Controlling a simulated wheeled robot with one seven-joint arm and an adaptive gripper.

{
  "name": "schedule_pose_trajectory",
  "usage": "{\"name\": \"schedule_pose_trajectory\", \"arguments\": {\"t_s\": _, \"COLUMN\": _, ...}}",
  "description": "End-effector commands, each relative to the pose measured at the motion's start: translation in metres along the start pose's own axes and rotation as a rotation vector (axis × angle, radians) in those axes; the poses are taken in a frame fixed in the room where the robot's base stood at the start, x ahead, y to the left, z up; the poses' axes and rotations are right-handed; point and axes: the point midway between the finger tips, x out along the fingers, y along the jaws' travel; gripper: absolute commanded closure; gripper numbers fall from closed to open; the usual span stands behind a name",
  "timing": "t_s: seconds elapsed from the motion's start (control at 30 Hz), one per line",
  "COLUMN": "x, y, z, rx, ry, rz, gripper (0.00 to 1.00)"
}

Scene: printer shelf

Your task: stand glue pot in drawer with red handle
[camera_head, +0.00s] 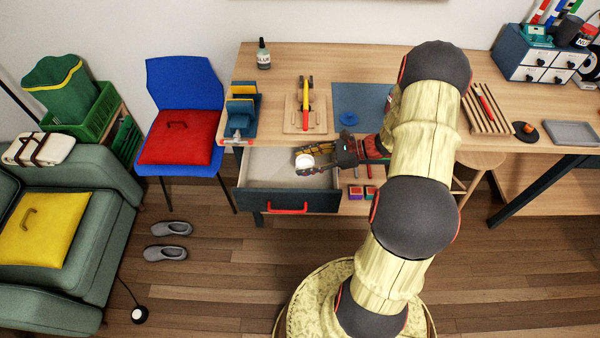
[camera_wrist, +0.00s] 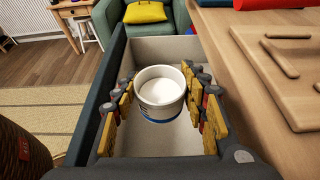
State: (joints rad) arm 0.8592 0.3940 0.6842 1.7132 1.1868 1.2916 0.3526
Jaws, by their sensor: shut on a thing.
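The glue pot, a round white pot with a blue band near its base and a white inside (camera_wrist: 161,88), sits upright between the fingers of my gripper (camera_wrist: 160,105). It also shows in the head view (camera_head: 304,161). My gripper (camera_head: 312,165) is shut on its sides, reaching in from the right. The drawer with the red handle (camera_head: 288,208) is pulled open below the table, with a dark front and a pale, empty-looking inside. The pot is within the drawer's outline, near its right side. I cannot tell whether its base touches the drawer floor.
The wooden table top (camera_head: 350,60) overhangs the drawer's back. It holds a labelled bottle (camera_head: 264,55), a wooden board with tools (camera_head: 305,110) and a blue mat (camera_head: 360,100). A blue chair with a red cushion (camera_head: 180,137) stands left of the drawer.

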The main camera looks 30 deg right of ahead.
Motion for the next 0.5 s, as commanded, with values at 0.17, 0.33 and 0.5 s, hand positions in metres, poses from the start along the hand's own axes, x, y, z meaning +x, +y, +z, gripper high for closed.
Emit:
{"name": "schedule_pose_trajectory", "arguments": {"t_s": 0.17, "x": 0.012, "y": -0.004, "z": -0.007, "rx": -0.002, "ry": 0.0, "rz": 0.0, "gripper": 0.87}}
{"name": "schedule_pose_trajectory", "arguments": {"t_s": 0.33, "x": 0.025, "y": -0.006, "z": -0.015, "rx": -0.002, "ry": 0.0, "rz": 0.001, "gripper": 0.87}}
{"name": "schedule_pose_trajectory", "arguments": {"t_s": 0.5, "x": 0.034, "y": -0.006, "z": -0.04, "rx": 0.0, "ry": 0.0, "rz": 0.0, "gripper": 0.87}}
